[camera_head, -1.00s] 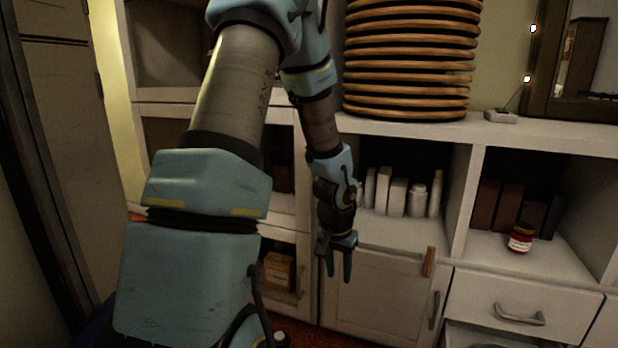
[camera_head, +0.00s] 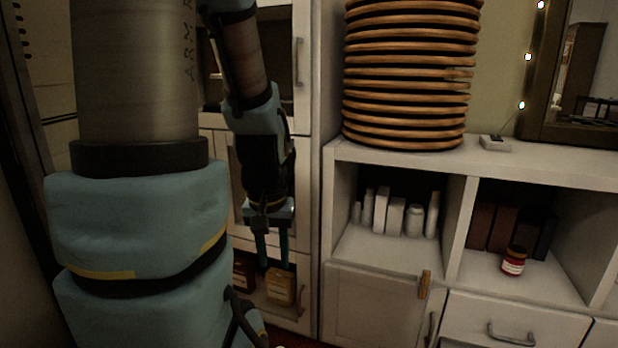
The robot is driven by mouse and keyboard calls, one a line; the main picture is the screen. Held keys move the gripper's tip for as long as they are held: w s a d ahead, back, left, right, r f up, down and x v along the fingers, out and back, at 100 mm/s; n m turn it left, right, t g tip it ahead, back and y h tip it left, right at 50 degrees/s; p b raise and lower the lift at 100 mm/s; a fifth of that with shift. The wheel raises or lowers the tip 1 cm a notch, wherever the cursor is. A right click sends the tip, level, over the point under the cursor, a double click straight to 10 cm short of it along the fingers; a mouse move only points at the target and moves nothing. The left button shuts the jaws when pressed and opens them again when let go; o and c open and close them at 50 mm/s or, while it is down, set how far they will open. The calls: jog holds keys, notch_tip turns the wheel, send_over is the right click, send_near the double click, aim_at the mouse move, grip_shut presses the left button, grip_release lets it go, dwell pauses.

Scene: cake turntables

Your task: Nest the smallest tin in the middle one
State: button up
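No cake tin or nested set of tins can be made out in this view. My gripper (camera_head: 272,252) hangs down left of centre, in front of the glass-fronted cabinet. Its two teal fingers are apart, with nothing visible between them. My arm fills much of the left side and hides what is behind it.
A white shelf unit (camera_head: 400,158) carries a tall woven basket-like stack (camera_head: 405,75) of rings. Its cubbies hold white containers (camera_head: 396,216), dark books (camera_head: 492,228) and a red-labelled jar (camera_head: 513,261). A yellowish box (camera_head: 281,287) sits low in the cabinet.

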notch_tip(320, 180, up, 28)
jog(key=p, duration=2.6)
